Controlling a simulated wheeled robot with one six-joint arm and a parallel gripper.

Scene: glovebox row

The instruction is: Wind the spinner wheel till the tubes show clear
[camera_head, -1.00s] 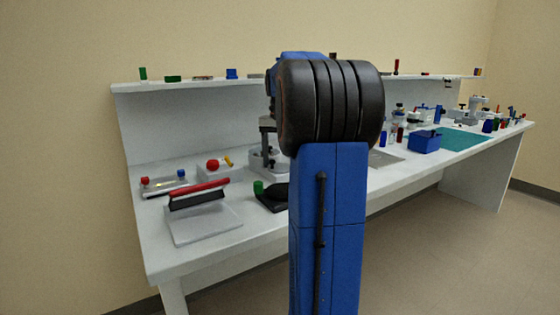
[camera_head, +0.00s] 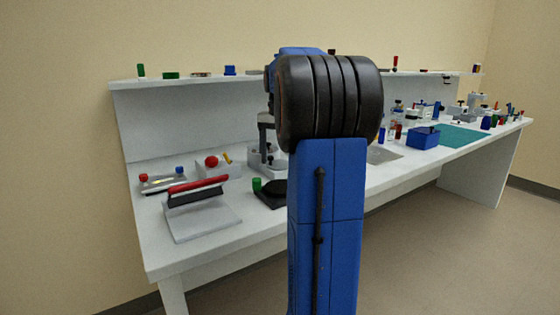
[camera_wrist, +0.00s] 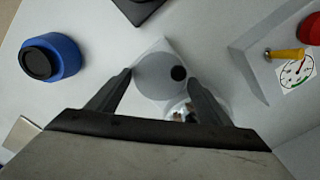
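In the wrist view a grey round disc (camera_wrist: 156,80) with a small black knob (camera_wrist: 178,73) lies between and below my fingers; it looks like the spinner wheel. It sits over a pale square plate. My gripper (camera_wrist: 159,76) is open, with a fingertip to either side of the disc; I cannot tell whether they touch it. A shiny rounded part (camera_wrist: 181,111) shows lower between the fingers, partly hidden by my gripper. No tubes can be made out.
A blue ring-shaped piece with a black top (camera_wrist: 50,58) stands left. A pale box with a yellow handle (camera_wrist: 287,54) and dial gauge (camera_wrist: 297,74) is at right. The white bench (camera_head: 160,255) also bears a red-handled device (camera_head: 198,185) and a blue box (camera_head: 423,138).

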